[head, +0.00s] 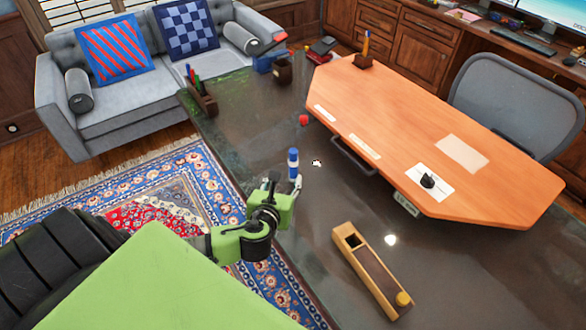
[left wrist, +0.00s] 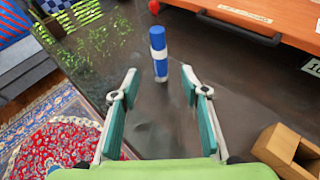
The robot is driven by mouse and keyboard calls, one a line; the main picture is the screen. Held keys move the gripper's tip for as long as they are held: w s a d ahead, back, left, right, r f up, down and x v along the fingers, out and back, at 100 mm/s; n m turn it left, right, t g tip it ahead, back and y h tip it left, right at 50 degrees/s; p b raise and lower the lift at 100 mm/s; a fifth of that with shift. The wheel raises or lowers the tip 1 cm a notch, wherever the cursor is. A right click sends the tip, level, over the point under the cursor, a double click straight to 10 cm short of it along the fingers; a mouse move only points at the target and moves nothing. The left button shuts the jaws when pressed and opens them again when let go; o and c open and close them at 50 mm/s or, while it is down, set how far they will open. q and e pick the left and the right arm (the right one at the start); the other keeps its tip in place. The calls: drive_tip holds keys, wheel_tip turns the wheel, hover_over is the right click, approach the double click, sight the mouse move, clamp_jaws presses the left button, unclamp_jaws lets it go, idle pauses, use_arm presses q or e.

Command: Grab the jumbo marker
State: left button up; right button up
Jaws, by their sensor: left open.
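The jumbo marker (head: 293,164) is blue with a white band and stands upright on the dark glossy table near its left edge. In the left wrist view the marker (left wrist: 158,52) stands ahead of the fingertips, roughly centred between them. My left gripper (head: 284,190) is open and empty, close to the marker in the head view. In the left wrist view its two fingers (left wrist: 160,85) are spread apart, with dark table between them. My right gripper is not in view.
On the dark table (head: 330,215) are a wooden box (head: 370,270), a red object (head: 303,120) and a pen holder (head: 200,100). An orange wooden desktop (head: 420,125) lies to the right. A grey sofa (head: 125,110) and a patterned rug (head: 120,205) are at left.

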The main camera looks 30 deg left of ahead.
sight(292, 165)
use_arm(q)
drive_tip(key=x, duration=0.6)
drive_tip(key=shift+w+f, duration=0.15)
drive_tip(key=shift+w, duration=0.2)
drive_tip(key=shift+w+a+f+p, duration=0.15)
drive_tip(key=shift+w+a+p, duration=0.2)
drive_tip(key=shift+w, duration=0.25)
drive_tip(key=shift+x, duration=2.05)
clamp_jaws()
